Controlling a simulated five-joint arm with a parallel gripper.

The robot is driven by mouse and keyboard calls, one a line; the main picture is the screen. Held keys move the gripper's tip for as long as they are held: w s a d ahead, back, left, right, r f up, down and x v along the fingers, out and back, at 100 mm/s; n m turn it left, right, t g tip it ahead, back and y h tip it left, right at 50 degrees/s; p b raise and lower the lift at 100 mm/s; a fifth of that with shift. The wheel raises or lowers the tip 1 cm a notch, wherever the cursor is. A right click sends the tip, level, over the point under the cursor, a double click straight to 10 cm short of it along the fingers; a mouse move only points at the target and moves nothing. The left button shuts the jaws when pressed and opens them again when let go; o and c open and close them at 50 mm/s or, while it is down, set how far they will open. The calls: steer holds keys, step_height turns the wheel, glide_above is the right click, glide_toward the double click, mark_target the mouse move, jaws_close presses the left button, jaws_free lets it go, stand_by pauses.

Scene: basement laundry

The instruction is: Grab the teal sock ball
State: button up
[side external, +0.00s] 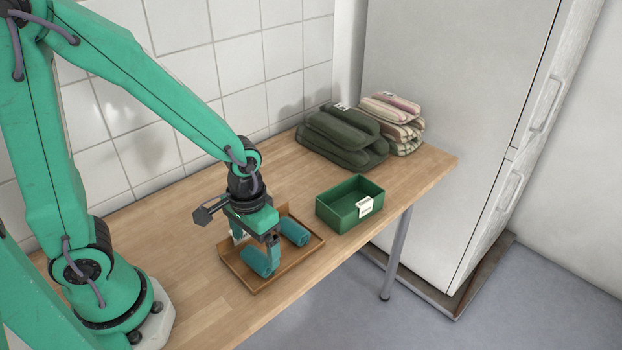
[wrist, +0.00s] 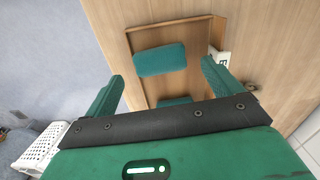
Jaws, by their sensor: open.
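Two teal rolled sock bundles lie in a shallow wooden tray (side external: 286,281). The front bundle (side external: 257,263) is partly behind a finger of my gripper (side external: 256,244); the back bundle (side external: 296,231) lies apart from it, to the right. In the wrist view, one bundle (wrist: 160,59) shows whole, ahead of and between the fingers of my gripper (wrist: 163,74). The other bundle (wrist: 174,101) is mostly hidden by the gripper body. My gripper is open and empty, pointing down over the tray. I cannot tell whether a finger touches the front bundle.
A green open box (side external: 345,215) with a white label stands right of the tray. Folded dark green (side external: 342,142) and striped cloths (side external: 395,120) are stacked at the back. A tiled wall lines the rear. The wooden table (side external: 165,225) is bare left of the tray.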

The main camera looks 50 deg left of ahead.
mark_target(256, 255)
steer(key=shift+f, duration=2.1)
steer(key=shift+c, duration=0.4)
steer(key=c, duration=1)
